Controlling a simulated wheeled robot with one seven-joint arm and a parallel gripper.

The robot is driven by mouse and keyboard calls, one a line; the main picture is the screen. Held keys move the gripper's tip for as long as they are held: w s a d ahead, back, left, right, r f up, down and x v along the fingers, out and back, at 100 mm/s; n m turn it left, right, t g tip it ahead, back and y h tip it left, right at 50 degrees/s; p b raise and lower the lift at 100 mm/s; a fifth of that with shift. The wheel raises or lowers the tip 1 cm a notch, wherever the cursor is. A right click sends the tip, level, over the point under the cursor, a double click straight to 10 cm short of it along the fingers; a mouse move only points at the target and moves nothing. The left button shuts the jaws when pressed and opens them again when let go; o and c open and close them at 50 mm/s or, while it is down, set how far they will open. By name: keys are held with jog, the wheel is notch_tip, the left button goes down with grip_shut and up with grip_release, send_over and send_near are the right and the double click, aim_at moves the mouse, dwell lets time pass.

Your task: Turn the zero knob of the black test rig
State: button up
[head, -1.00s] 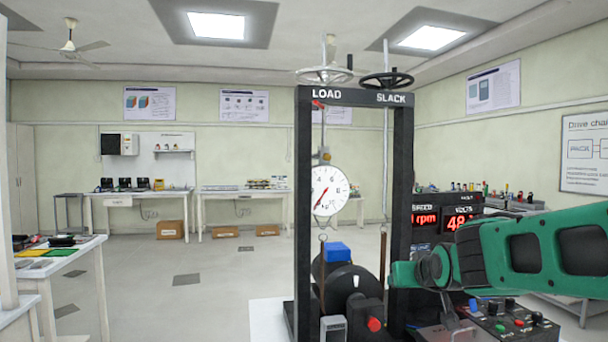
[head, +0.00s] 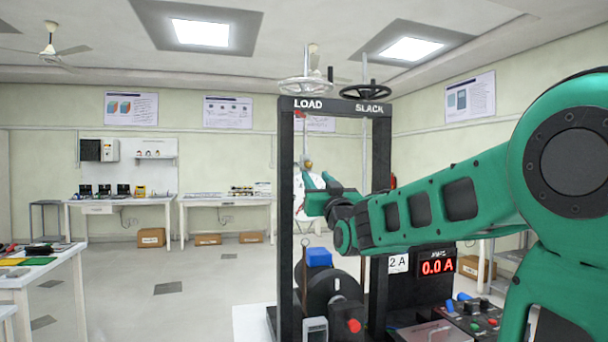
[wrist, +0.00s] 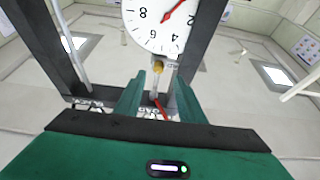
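The black test rig (head: 285,200) stands at the centre of the head view, with LOAD and SLACK on its top beam. Its white dial (head: 299,207) is mostly hidden behind my gripper (head: 318,177) there. The wrist view shows the dial (wrist: 158,22) upside down, with a red pointer. The small brass-coloured zero knob (head: 308,163) sits on the stem just above the dial. In the wrist view the knob (wrist: 158,68) appears in the gap between my open fingertips (wrist: 159,76). I cannot tell whether the fingers are around it or short of it.
A white handwheel (head: 306,85) and a black handwheel (head: 363,92) top the rig. A black drum (head: 333,290), blue block (head: 319,257) and red knob (head: 354,325) are below. A control panel (head: 475,318) stands at the right.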

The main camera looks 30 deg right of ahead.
aim_at(309, 167)
jog(key=x, duration=0.6)
jog(key=shift+w+d+r, duration=0.1)
jog(key=shift+w+d, duration=0.1)
jog(key=shift+w, duration=0.1)
jog(key=shift+c, duration=0.6)
jog(key=shift+a, duration=0.1)
grip_shut()
